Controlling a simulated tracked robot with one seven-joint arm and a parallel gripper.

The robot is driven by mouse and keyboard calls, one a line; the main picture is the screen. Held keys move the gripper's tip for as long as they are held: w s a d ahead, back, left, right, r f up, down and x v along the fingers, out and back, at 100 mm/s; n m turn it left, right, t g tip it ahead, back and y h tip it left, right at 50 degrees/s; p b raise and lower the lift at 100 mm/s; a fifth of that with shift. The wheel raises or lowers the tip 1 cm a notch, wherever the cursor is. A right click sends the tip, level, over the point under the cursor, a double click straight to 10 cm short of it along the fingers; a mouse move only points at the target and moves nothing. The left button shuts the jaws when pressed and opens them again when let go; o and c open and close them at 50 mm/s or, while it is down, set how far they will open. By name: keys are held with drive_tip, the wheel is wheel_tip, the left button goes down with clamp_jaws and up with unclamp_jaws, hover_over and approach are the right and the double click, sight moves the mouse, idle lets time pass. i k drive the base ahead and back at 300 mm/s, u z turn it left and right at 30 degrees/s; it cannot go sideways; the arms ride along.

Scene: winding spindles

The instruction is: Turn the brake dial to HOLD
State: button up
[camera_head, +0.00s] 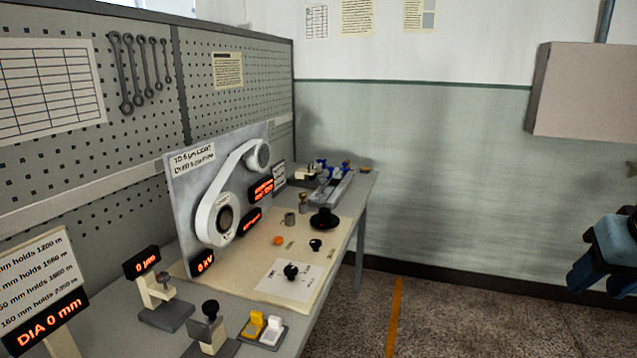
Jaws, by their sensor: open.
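A black knob (291,271) stands on a white marked plate (271,283) at the front of the cream panel on the bench. A smaller black knob (315,244) sits behind it, and a wide black dial (323,219) farther back. The lettering is too small to read, so I cannot tell which one is the brake dial or where HOLD lies. My gripper (598,280), blue and dark, is at the right edge, partly cut off. It is open, holds nothing visible, and is well clear of the bench and knobs.
An upright grey panel with a white belt loop (216,219) and red displays stands behind the knobs. Gauges, a black-topped press (211,309) and yellow and white blocks (257,324) occupy the bench front. A grey box (585,90) hangs on the wall. Open floor lies between bench and gripper.

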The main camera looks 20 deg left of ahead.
sight(291, 271)
drive_tip(key=z, duration=0.5)
drive_tip(key=i, duration=1.55)
drive_tip(key=u, duration=2.35)
drive_tip(key=k, duration=0.55)
drive_tip(key=u, duration=0.25)
drive_tip(key=i, duration=0.3)
drive_tip(key=z, duration=0.05)
